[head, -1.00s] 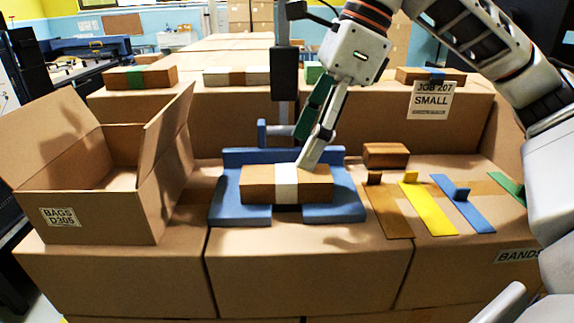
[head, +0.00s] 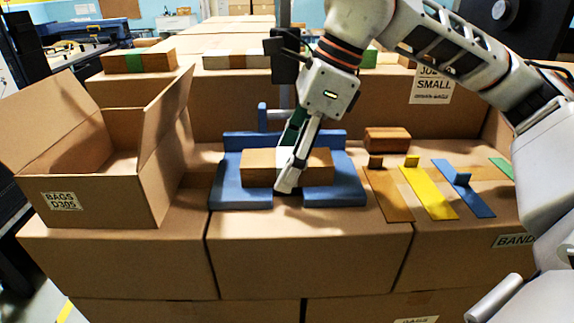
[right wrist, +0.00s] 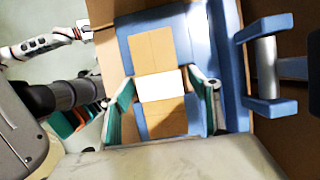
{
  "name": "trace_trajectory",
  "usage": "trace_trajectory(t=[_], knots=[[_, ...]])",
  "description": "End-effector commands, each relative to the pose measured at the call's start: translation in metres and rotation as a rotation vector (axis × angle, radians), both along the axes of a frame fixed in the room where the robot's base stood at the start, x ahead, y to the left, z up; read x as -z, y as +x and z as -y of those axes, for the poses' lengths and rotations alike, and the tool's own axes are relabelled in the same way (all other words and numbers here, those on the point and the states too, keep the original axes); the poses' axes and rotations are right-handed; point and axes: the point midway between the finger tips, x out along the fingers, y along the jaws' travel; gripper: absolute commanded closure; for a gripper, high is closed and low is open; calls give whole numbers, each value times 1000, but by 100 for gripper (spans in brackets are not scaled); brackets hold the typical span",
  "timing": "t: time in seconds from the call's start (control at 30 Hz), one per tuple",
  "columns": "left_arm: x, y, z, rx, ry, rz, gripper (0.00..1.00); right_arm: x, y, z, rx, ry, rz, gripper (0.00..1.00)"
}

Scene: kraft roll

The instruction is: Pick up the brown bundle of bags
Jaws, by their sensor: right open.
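The brown bundle of bags (head: 260,166) lies flat on a blue holder (head: 235,190) on a cardboard box top. A white band crosses its middle; it also shows in the right wrist view (right wrist: 153,50). My right gripper (head: 290,178) is open, pointing down at the bundle's middle. In the right wrist view its green-padded fingers (right wrist: 168,92) stand on either side of the bundle near the white band, with gaps visible. In the head view the near finger hides part of the bundle and most of the band.
An open carton (head: 105,190) labelled BAGS D305 stands at left. A wooden block (head: 387,140) and brown, yellow (head: 428,190) and blue strips lie at right. A blue upright fixture (right wrist: 267,70) stands close to the holder. Other bundles (head: 138,61) sit on the boxes behind.

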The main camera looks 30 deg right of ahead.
Motion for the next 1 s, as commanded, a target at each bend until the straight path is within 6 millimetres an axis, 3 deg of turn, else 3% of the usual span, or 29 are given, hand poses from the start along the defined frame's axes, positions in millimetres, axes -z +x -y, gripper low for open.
trace_trajectory(t=[0.07,0.23,0.67,1.0], knots=[[0,0,0,0,0,1,60,0,0,0,0,0,0,39],[0,0,0,0,0,1,60,0,0,0,-1,0,0,83],[3,0,0,-1,-1,-2,60,-4,-2,-1,-2,1,1,84],[6,-1,0,-1,-1,-5,60,-41,-3,-2,0,0,4,84]])
